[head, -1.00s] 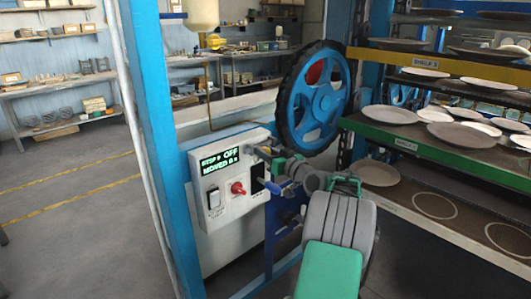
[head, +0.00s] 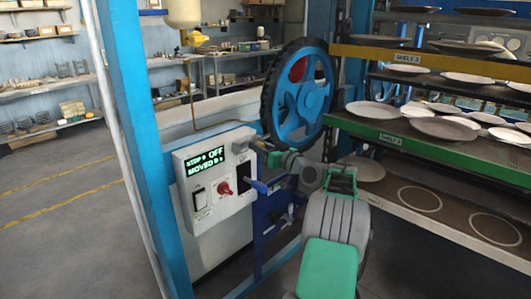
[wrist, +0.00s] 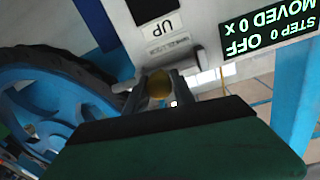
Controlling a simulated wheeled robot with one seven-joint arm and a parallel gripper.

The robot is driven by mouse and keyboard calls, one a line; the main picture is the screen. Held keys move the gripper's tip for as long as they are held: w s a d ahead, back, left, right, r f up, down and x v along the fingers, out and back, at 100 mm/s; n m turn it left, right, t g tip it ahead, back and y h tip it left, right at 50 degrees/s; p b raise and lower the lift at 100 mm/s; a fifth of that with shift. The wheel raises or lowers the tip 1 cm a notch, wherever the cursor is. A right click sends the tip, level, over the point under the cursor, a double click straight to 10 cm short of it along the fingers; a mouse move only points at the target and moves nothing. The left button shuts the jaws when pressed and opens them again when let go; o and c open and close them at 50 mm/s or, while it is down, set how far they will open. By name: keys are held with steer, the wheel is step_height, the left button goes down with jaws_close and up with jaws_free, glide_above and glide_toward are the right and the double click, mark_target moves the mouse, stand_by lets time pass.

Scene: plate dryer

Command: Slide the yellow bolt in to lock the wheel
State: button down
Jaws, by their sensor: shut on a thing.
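The yellow bolt shows as a round yellow knob (wrist: 159,86) in the wrist view, between the two fingers of my gripper (wrist: 160,92). The gripper is shut on it, near the edge of the white control box. In the head view my gripper (head: 259,149) is at the upper right corner of the box, just below and left of the wheel; the bolt is too small or hidden to make out there. The blue wheel (head: 289,101) with a dark rim stands upright. Part of it shows in the wrist view (wrist: 22,83). The bolt's far end is hidden.
The white control box (head: 210,220) has a display reading "OFF" and "MOVED 0", a red knob (head: 224,188) and switches. A blue post (head: 150,150) stands left of it. Racks with plates (head: 440,128) stand on the right. The floor at left is clear.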

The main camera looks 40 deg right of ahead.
steer(key=shift+d+r, duration=0.15)
steer(key=shift+d, duration=0.05)
steer(key=c, duration=1.5)
jaws_free()
steer(key=o, duration=0.3)
steer(key=shift+d, duration=0.15)
steer(key=shift+o, duration=0.6)
steer(key=s+b, duration=0.1)
steer(key=s, duration=0.6)
steer(key=shift+s, duration=0.4)
